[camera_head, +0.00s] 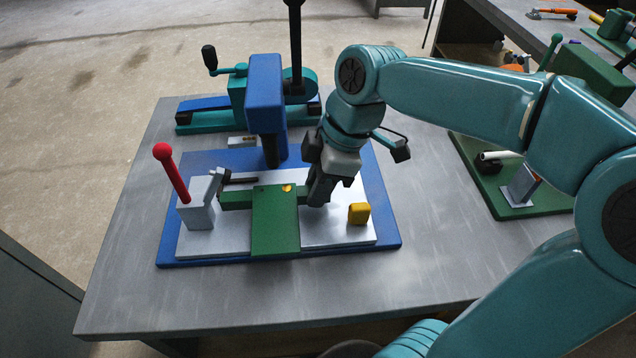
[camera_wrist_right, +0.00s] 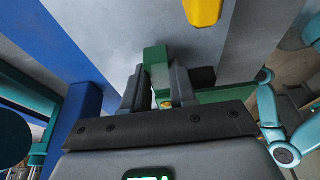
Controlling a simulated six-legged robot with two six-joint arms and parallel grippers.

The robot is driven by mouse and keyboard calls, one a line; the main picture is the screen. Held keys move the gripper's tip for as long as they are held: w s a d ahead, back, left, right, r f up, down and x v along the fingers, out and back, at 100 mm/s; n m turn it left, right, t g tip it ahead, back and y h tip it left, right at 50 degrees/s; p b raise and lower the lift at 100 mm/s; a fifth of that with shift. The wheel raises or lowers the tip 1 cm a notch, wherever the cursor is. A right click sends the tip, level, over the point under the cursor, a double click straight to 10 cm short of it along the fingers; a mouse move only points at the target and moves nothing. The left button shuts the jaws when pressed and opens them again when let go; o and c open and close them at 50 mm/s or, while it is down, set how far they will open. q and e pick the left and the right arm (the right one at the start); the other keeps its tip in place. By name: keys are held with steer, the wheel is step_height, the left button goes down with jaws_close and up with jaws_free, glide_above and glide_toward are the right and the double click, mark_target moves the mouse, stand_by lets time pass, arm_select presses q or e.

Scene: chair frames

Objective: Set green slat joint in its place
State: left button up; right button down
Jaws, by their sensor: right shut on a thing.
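The green slat joint (camera_head: 275,222) is a flat green part with a wide middle and narrower arms to the left and right. It is over the silver plate (camera_head: 335,231) of the blue fixture; I cannot tell whether it rests flat on it. Its left arm reaches the grey clamp block with a red-knobbed lever (camera_head: 198,212). My right gripper (camera_head: 316,196) is shut on its right arm. In the right wrist view a green end (camera_wrist_right: 156,57) shows between the fingers of my right gripper (camera_wrist_right: 158,88). My left gripper is not in view.
A blue post (camera_head: 265,95) rises behind the joint, close to my right gripper. A yellow block (camera_head: 358,213) stands on the plate at right. A teal vise (camera_head: 238,98) is at the back.

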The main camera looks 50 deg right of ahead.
steer(key=shift+w+d+p, duration=0.35)
steer(key=shift+w+d, duration=1)
steer(key=shift+w, duration=0.3)
steer(key=shift+w+a, duration=0.1)
steer(key=shift+w, duration=0.05)
steer(key=shift+f, duration=0.1)
stand_by(0.7)
steer(key=shift+f+b, duration=0.6)
steer(key=c, duration=0.5)
jaws_free()
steer(key=shift+r, duration=0.15)
